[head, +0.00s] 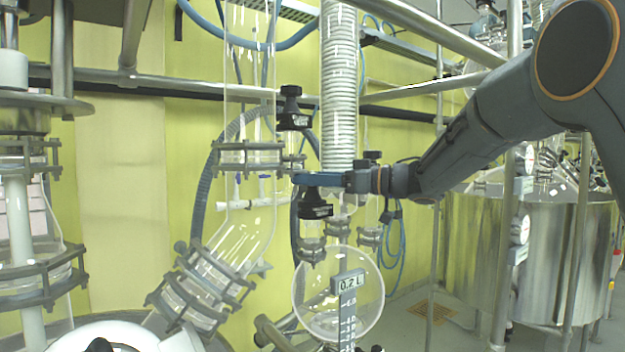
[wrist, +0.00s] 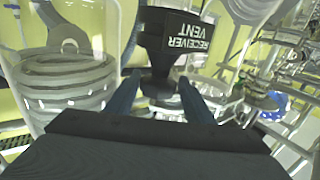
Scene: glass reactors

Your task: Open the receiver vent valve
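The receiver vent valve has a black handle (wrist: 172,38) labelled RECEIVER VENT. The label reads upside down in the wrist view. In the head view the black handle (head: 313,205) hangs just below my gripper's fingers. My gripper (wrist: 158,92) has its two blue fingers either side of the handle's narrower neck. Gaps seem to show between fingers and neck, so it looks open and not clamped. In the head view my gripper (head: 308,179) reaches in level from the right. The valve body behind the fingers is mostly hidden.
Another black-handled valve (head: 291,108) is close above my gripper. A ribbed glass column (head: 339,90) stands right beside it, and a round glass receiver (head: 338,300) marked 0.2 L sits below. A slanted glass pipe (head: 235,235) is to the left. Metal rails cross behind.

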